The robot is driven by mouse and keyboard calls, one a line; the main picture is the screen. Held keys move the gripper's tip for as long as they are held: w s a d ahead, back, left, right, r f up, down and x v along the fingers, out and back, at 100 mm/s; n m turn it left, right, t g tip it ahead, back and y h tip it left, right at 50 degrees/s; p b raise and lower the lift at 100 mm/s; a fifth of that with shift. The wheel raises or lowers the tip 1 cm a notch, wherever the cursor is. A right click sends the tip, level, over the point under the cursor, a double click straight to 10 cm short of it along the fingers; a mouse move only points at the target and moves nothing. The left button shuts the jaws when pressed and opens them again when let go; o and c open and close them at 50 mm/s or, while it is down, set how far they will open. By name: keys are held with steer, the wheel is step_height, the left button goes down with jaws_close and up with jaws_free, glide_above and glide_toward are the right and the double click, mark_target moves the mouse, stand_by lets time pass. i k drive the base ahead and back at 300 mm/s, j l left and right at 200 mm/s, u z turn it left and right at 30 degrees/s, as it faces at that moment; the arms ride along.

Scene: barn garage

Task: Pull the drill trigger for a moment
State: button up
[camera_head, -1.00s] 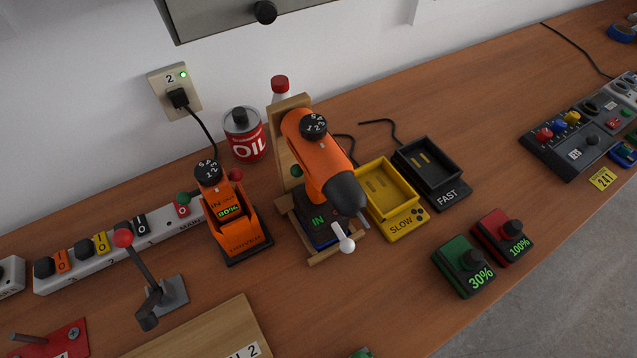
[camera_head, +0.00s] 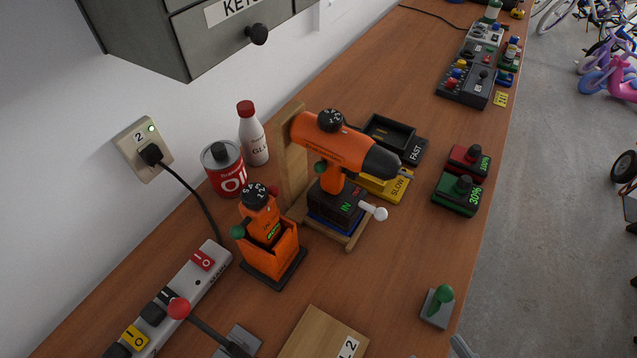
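An orange drill (camera_head: 335,142) stands upright in a wooden stand (camera_head: 291,165) on the workbench. Its black chuck points to the right and a numbered dial sits on top. Its handle (camera_head: 332,180) goes down into a black base block (camera_head: 337,206) marked IN. A green knob (camera_head: 320,168) shows at the handle's left side. I cannot clearly make out the trigger under the body. A white-tipped lever (camera_head: 374,211) sticks out at the front right of the stand. A second orange device (camera_head: 262,222) with a dial sits in an orange holder at the left. My gripper is not in view.
Yellow SLOW (camera_head: 386,188) and black FAST (camera_head: 391,136) trays lie behind the drill. Green 30% (camera_head: 457,195) and red 100% (camera_head: 468,161) blocks sit near the bench's right edge. An oil can (camera_head: 225,170) and glue bottle (camera_head: 252,136) stand by the wall, below a grey cabinet (camera_head: 190,45).

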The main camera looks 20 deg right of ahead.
mark_target(352, 175)
steer(key=k+l+u, duration=0.15)
steer(key=l, duration=0.25)
steer(key=k+l+u, duration=0.2)
steer(key=l, duration=0.2)
steer(key=l+u, duration=0.15)
steer(key=l, duration=0.25)
steer(key=k+l+u, duration=0.2)
steer(key=l, duration=0.15)
